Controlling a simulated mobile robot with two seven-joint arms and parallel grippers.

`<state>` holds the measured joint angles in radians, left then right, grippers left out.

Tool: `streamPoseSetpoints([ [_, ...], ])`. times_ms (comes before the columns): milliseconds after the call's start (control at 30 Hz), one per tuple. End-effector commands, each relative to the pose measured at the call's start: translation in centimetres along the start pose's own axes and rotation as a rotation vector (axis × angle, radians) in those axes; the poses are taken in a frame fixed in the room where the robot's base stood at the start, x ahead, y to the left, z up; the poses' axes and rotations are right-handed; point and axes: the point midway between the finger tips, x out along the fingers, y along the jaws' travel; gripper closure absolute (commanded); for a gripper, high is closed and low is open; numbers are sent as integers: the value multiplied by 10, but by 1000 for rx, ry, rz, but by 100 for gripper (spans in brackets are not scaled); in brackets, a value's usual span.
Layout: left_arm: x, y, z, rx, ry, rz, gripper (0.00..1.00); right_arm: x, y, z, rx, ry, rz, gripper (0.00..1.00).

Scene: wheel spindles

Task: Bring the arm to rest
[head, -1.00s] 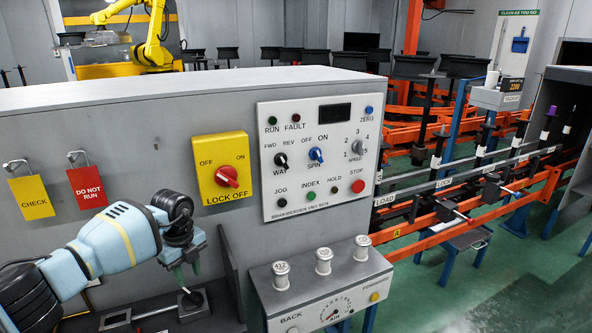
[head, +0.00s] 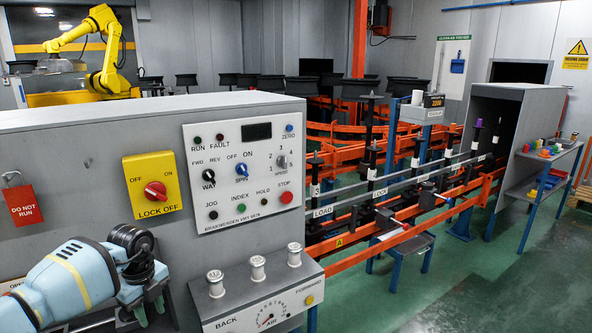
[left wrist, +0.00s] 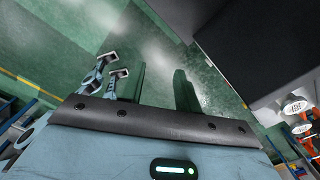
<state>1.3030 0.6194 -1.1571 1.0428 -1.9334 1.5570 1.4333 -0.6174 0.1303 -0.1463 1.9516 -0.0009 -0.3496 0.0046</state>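My left arm comes in from the lower left of the head view, pale blue with a yellow band. Its left gripper (head: 150,309) points down in front of the grey machine cabinet (head: 88,205), below the yellow lock-off plate (head: 134,172). The two green fingers stand apart with nothing visible between them. In the left wrist view the left gripper (left wrist: 162,88) also shows two separated fingers over green floor. The fingertips are partly cut off at the bottom of the head view. My right gripper is not seen.
The control panel (head: 222,143) is on the cabinet front. An air box (head: 262,299) with white knobs juts out right of my gripper. Orange rails (head: 410,233) run to the right, and a blue table with coloured parts stands at far right. Green floor (head: 455,300) is open at lower right.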

Motion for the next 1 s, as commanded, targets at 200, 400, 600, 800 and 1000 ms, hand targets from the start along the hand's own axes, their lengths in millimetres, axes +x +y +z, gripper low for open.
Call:
streamPoseSetpoints([
  [200,49,-19,-82,147,229,-130,67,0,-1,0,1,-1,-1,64],
  [400,84,-32,-192,254,541,-353,67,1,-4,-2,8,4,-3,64],
  [600,82,-36,-297,207,881,-680,67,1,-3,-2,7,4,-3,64],
  [800,65,-30,-342,-42,1094,-988,67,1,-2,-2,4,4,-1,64],
  [1000,67,-10,-335,-444,1148,-1201,67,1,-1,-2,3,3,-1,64],
])
